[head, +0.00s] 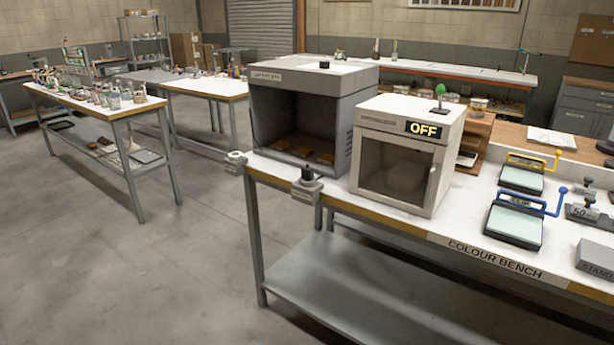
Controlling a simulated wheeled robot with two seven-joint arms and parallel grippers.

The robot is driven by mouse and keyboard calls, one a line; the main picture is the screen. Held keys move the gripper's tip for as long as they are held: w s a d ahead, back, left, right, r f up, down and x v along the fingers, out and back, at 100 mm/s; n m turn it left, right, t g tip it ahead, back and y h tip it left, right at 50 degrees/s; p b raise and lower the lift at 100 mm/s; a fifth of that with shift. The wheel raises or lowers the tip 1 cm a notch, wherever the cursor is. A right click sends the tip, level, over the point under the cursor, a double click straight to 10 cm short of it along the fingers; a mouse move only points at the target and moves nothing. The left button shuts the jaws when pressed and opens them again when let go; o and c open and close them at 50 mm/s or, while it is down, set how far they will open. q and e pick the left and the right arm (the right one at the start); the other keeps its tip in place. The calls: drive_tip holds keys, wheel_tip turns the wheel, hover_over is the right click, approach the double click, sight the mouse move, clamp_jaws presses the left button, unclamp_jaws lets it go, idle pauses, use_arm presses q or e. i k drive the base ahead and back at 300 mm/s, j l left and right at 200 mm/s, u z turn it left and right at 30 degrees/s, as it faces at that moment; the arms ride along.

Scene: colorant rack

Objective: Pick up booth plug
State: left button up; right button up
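No part clearly reads as the booth plug. A small grey block with a black upright knob (307,181) sits at the front edge of the colour bench, below the booth; it may be the plug or its holder, I cannot tell. A round pale fitting (235,158) is at the bench's left corner. The grey booth (312,80) stands open-fronted on the bench, dark inside, with several brown pieces on its floor. Neither of my grippers is in view.
A white oven-like cabinet (376,116) reading OFF stands right of the booth. Framed pads with yellow (523,176) and blue (514,224) handles lie farther right on the colour bench (455,232). A cluttered table (125,109) stands at left. The floor (140,265) between is clear.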

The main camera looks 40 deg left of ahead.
sight(307, 171)
drive_tip(key=u, duration=0.4)
drive_tip(key=j+u, duration=0.1)
drive_tip(key=u, duration=0.25)
drive_tip(key=j+u, duration=0.1)
drive_tip(key=u, duration=0.65)
drive_tip(key=k+j, duration=0.05)
